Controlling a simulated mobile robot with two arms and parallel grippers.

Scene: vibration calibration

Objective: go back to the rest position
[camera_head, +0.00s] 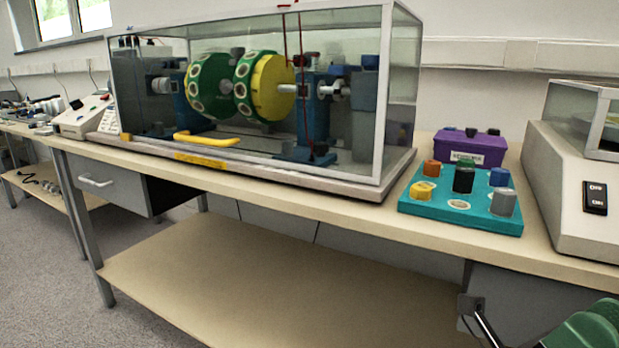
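Neither of my grippers shows in the head view. A long glass-walled case (380,110) stands on the workbench (330,200). Inside it, green discs (207,85) and a yellow disc (272,88) sit on a horizontal shaft. A yellow handle (207,139) is at the front of the case. To its right, a teal block (440,208) holds several coloured cylinders, among them a yellow one (423,190), an orange one (431,168) and a grey one (503,201).
A purple box (472,150) sits behind the teal block. A beige machine with a black switch (595,197) stands at the right. A lower shelf (220,285) is bare. Grey floor (45,290) is clear at the left. A partly cut-off green object (590,328) is at bottom right.

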